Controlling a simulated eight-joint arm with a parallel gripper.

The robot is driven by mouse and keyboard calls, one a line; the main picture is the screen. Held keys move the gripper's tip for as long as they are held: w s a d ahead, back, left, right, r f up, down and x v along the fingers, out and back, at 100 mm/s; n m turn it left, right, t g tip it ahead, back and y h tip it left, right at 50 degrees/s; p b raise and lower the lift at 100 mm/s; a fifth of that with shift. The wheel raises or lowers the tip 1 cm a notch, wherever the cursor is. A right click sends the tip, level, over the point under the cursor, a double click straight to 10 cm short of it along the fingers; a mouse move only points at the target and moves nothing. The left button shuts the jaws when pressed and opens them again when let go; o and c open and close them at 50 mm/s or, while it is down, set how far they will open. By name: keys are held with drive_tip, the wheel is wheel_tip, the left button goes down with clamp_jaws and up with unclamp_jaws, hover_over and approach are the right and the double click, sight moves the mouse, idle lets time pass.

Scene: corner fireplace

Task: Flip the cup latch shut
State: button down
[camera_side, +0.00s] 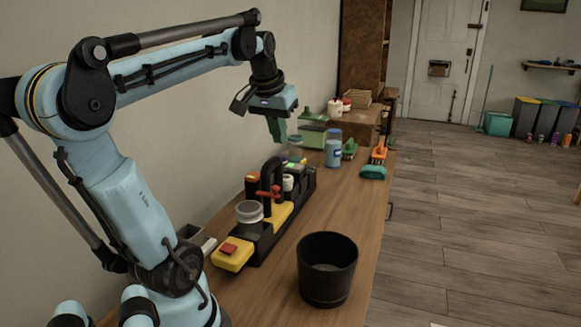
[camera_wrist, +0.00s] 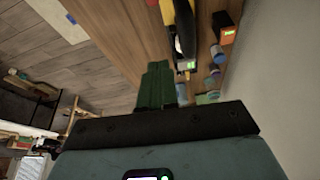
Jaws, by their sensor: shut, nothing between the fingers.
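A long black and yellow device (camera_side: 283,214) lies on the wooden table in the side view. It carries a grey round cup (camera_side: 249,211), a black upright arch and a red lever (camera_side: 268,193) that may be the cup latch. Whether the latch is open or shut cannot be told. My gripper (camera_side: 277,130) has green fingers that are shut and empty, pointing down in the air above the device's far end, apart from it. In the wrist view the shut fingers (camera_wrist: 158,85) show over the table, and part of the device (camera_wrist: 183,25) shows at the top. The red lever cannot be made out there.
A black bin (camera_side: 327,270) stands at the table's front right. A blue jar (camera_side: 333,150), a green brush (camera_side: 349,150) and an orange and teal brush (camera_side: 375,166) stand or lie farther back. A wall runs along the left. The table right of the device is mostly clear.

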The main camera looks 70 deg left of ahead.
idle(0.3)
wheel_tip(320, 180, down, 10)
drive_tip(key=shift+s+f, duration=0.2)
idle(0.8)
drive_tip(key=shift+d, duration=0.1)
